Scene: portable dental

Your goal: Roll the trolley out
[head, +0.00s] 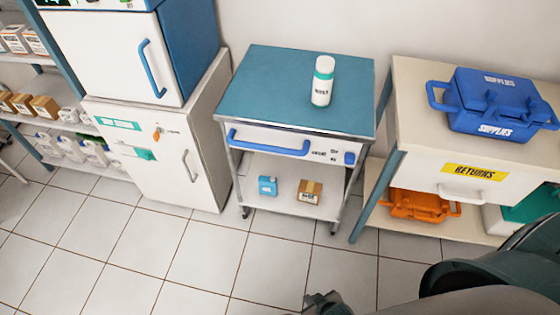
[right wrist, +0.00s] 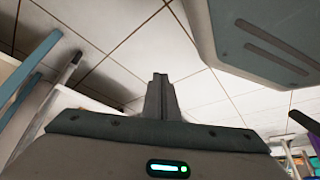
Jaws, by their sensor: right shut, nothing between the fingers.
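The trolley (head: 240,95) stands in the head view between a white cabinet and a supply table. It has a blue-green top, a white drawer front with a blue bar handle (head: 268,143), and a lower shelf. A white bottle with a green band (head: 322,82) stands on its top. A blue container (head: 267,185) and a small brown box (head: 309,191) sit on the lower shelf. My right gripper (head: 326,303) is at the bottom edge, in front of the trolley and apart from it. In the right wrist view its fingers (right wrist: 160,92) are shut and empty. My left gripper is not in view.
A white cabinet (head: 165,165) stands close on the trolley's left. On its right, a table (head: 405,75) bears a blue supplies case (head: 495,105), with an orange case (head: 415,205) below. Stocked shelves are at far left. The tiled floor (head: 150,265) in front is clear.

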